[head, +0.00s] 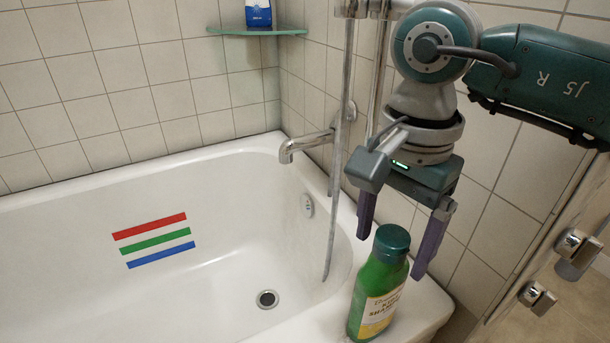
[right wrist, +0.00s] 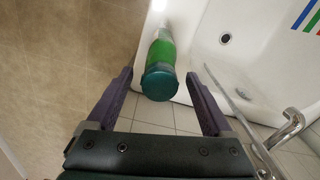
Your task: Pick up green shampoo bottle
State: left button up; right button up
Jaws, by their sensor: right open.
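The green shampoo bottle (head: 378,290) stands upright on the corner of the bathtub rim, with a dark teal cap and a pale label. My right gripper (head: 392,248) is open above the bottle, its two purple fingers pointing down on either side of the cap. In the right wrist view the bottle (right wrist: 161,70) shows cap-first between the spread fingers of the gripper (right wrist: 164,92), with a gap on both sides. The fingers do not appear to touch it. My left gripper is not in view.
The white bathtub (head: 60,260) has a faucet (head: 305,146) and a hanging shower hose (head: 341,150) just left of my right gripper. A glass corner shelf (head: 258,31) holds a blue bottle (head: 258,13). Tiled walls stand close behind, and a glass panel with metal hinges (head: 538,298) is at the right.

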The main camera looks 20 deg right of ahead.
jog(key=shift+c, duration=0.3)
grip_shut()
dwell(0.3)
dwell(0.7)
